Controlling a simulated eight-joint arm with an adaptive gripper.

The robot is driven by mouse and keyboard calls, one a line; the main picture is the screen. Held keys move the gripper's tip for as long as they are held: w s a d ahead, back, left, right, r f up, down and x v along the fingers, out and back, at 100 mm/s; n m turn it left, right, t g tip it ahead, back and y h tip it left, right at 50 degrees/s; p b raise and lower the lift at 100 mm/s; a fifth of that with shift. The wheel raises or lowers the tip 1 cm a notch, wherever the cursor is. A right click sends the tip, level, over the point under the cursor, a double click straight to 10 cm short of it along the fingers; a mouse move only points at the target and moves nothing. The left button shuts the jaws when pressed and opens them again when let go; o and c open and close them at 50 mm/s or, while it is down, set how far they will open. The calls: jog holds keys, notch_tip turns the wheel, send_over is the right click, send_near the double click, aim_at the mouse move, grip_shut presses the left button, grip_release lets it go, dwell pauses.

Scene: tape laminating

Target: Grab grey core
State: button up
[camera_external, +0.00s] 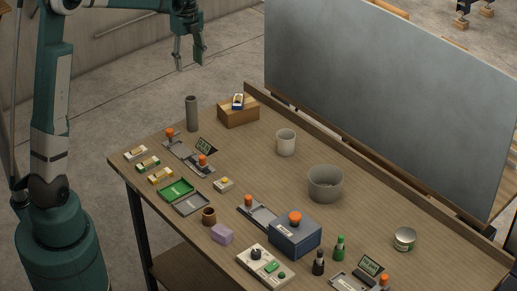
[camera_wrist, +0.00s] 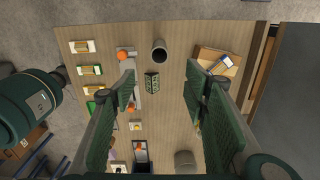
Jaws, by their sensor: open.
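The grey core (camera_external: 192,113) is a tall grey cylinder standing upright near the far left corner of the table. In the wrist view the grey core (camera_wrist: 160,50) shows from above, with a dark hollow end, at the top centre between the lines of my fingers. My gripper (camera_external: 189,64) hangs high above the table's far left end, fingers pointing down, apart from the core. In the wrist view my gripper (camera_wrist: 161,88) is open, with green pads and nothing between them.
A tape device with orange knobs (camera_external: 190,156) and a dark display (camera_external: 206,147) lie in front. A large grey board (camera_external: 390,85) rises behind.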

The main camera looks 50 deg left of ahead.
send_over(192, 119)
jog(key=w+a, duration=0.1)
jog(key=a, duration=0.1)
jog(key=f, duration=1.8)
jog(key=shift+w+f, duration=0.2)
jog(key=shift+f, duration=0.1)
jog(key=shift+f, duration=1.3)
jog(key=shift+d+f, duration=0.1)
jog(key=shift+f, duration=2.5)
jog(key=c, duration=1)
